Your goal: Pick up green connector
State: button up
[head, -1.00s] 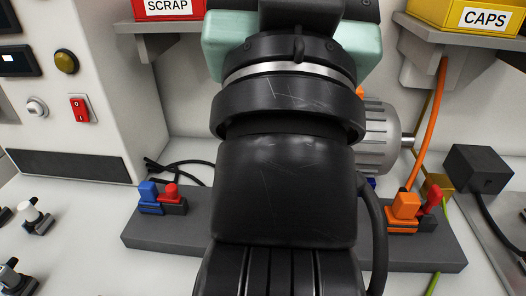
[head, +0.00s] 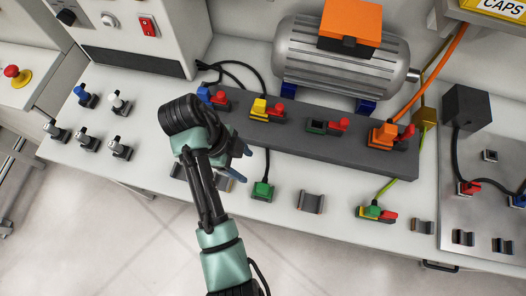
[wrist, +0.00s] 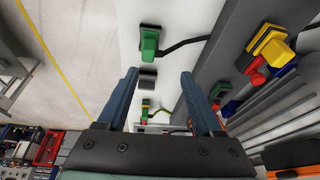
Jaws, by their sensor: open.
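A green connector (head: 262,190) on a black cable sits on the white bench top, in front of the dark grey terminal block (head: 340,150). It also shows in the wrist view (wrist: 149,44), at the top centre, beyond my fingertips. My gripper (head: 242,163) is open and empty, up and to the left of the connector in the head view. In the wrist view my gripper (wrist: 159,78) has its two blue fingers spread apart, with nothing between them touching. A second green connector (head: 371,211), with yellow and red parts on a yellow-green cable, lies farther right.
The block carries blue, yellow, dark green and orange terminals with red parts. A motor (head: 342,62) stands behind it. An empty grey clip (head: 310,201) is right of the green connector. Several switches stand at left. A grey panel (head: 470,225) is at right.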

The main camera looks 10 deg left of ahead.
jog(key=s, duration=0.2)
jog(key=b, duration=0.6)
send_over(262, 187)
jog(key=a, duration=0.2)
jog(key=shift+m+g+h, duration=0.3)
jog(key=f, duration=0.5)
jog(key=shift+s+a+f, duration=0.1)
jog(key=shift+a+f, duration=0.1)
jog(key=shift+f, duration=0.15)
jog(key=shift+d+f+p, duration=0.25)
jog(key=shift+p, duration=0.45)
jog(key=shift+p+x, duration=0.95)
jog(key=shift+x, duration=2.2)
jog(key=shift+a+f, duration=0.1)
jog(key=shift+a, duration=0.1)
jog(key=shift+c, duration=0.3)
grip_shut()
